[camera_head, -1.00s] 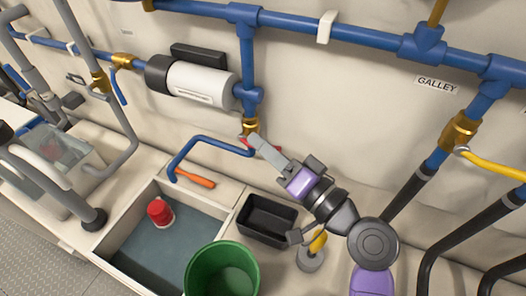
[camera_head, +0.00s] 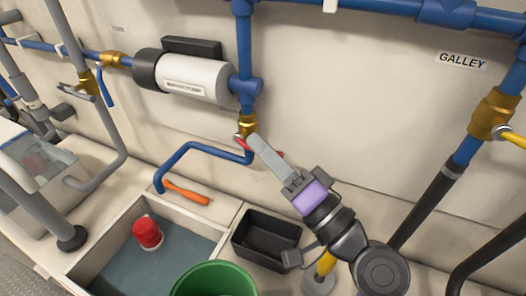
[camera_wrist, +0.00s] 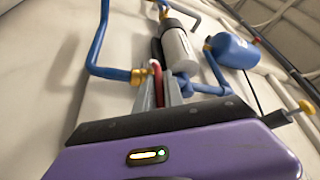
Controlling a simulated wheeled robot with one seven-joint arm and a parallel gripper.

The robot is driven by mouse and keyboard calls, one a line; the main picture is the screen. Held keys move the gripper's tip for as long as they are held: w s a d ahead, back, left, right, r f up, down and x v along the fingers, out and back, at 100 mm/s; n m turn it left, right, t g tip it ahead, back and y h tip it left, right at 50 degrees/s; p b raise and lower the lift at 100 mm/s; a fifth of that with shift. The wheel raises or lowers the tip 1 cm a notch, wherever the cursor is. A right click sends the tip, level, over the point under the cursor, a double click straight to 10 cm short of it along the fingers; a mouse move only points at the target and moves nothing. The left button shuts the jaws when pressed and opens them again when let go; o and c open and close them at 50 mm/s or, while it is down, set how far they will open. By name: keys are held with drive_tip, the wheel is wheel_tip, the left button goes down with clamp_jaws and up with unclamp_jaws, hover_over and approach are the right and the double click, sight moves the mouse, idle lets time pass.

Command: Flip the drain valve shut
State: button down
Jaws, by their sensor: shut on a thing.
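The drain valve is a brass body (camera_head: 248,124) at the foot of the vertical blue pipe, with a red handle (camera_head: 241,141). The blue drain pipe bends away from below it towards the basin. My gripper (camera_head: 256,143) reaches up from the lower right, with its grey fingers at the red handle and covering much of it. In the wrist view the red handle (camera_wrist: 158,84) lies between the two fingers, which are shut on it. The brass body (camera_wrist: 139,76) shows just beyond their tips. The handle's exact angle is hard to tell.
A white filter cylinder (camera_head: 193,76) sits up and left of the valve. Below are a basin holding a red-topped object (camera_head: 147,232), an orange-handled tool (camera_head: 186,194), a black tray (camera_head: 268,238) and a green bucket (camera_head: 214,281). A yellow-handled brass valve (camera_head: 493,113) is at right.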

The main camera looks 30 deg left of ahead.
drive_tip(key=shift+f, duration=0.1)
drive_tip(key=c, duration=1.4)
unclamp_jaws()
drive_tip(key=shift+c, duration=0.2)
drive_tip(key=b+v, duration=0.1)
drive_tip(key=v, duration=0.7)
drive_tip(key=shift+b, duration=0.3)
